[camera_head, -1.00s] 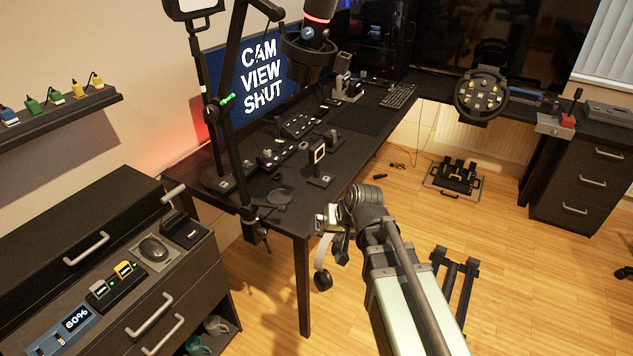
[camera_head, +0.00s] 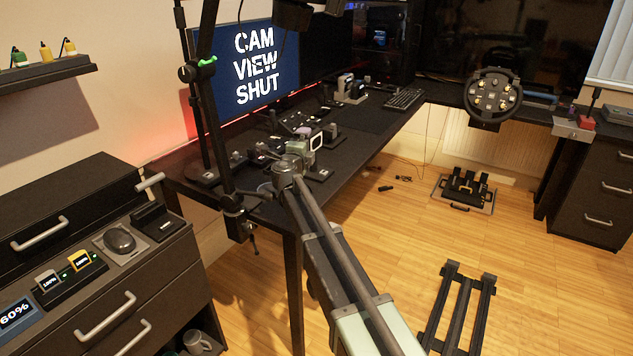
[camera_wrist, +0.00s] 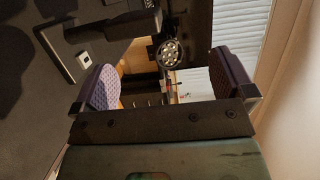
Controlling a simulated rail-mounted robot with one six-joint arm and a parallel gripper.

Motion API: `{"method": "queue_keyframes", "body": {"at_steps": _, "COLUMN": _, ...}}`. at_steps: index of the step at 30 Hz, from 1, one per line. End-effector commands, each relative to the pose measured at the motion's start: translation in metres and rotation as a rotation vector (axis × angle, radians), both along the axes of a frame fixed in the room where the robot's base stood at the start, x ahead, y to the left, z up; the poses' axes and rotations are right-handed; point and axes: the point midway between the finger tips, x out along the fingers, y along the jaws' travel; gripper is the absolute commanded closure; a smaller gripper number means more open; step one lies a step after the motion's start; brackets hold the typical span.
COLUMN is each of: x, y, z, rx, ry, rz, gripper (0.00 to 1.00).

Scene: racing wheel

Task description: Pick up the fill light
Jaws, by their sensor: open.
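My arm reaches over the desk corner, and my gripper (camera_head: 304,134) is just beside the light, partly hidden by my wrist. In the wrist view, my gripper (camera_wrist: 166,78) is open, with two purple padded fingers and nothing between them. In that view a dark block, likely the fill light (camera_wrist: 130,24), is at the upper left, beyond the left finger and outside the gap.
The dark desk (camera_head: 358,150) holds several small devices behind the light. A black boom stand (camera_head: 208,120) rises at the left near my arm. A drawer cabinet (camera_head: 110,290) is at the lower left. A steering wheel (camera_head: 493,97) is at the far right.

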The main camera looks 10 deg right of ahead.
Motion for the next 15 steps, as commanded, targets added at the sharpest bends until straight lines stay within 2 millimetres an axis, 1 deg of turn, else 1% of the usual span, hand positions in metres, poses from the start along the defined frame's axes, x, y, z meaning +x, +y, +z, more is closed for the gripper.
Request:
{"method": "queue_keyframes", "body": {"at_steps": 1, "x": 0.000, "y": 0.000, "z": -0.026, "rx": 0.000, "ry": 0.000, "rz": 0.000, "gripper": 0.00}}
{"method": "queue_keyframes", "body": {"at_steps": 3, "x": 0.000, "y": 0.000, "z": -0.035, "rx": 0.000, "ry": 0.000, "rz": 0.000, "gripper": 0.00}}
{"method": "queue_keyframes", "body": {"at_steps": 5, "x": 0.000, "y": 0.000, "z": -0.038, "rx": -0.001, "ry": 0.000, "rz": 0.001, "gripper": 0.00}}
{"method": "queue_keyframes", "body": {"at_steps": 10, "x": 0.003, "y": -0.001, "z": -0.033, "rx": -0.001, "ry": 0.000, "rz": 0.000, "gripper": 0.00}}
{"method": "queue_keyframes", "body": {"at_steps": 13, "x": 0.016, "y": -0.007, "z": -0.033, "rx": -0.001, "ry": 0.000, "rz": 0.000, "gripper": 0.00}}
{"method": "queue_keyframes", "body": {"at_steps": 15, "x": 0.030, "y": -0.013, "z": -0.033, "rx": -0.001, "ry": 0.000, "rz": 0.000, "gripper": 0.00}}
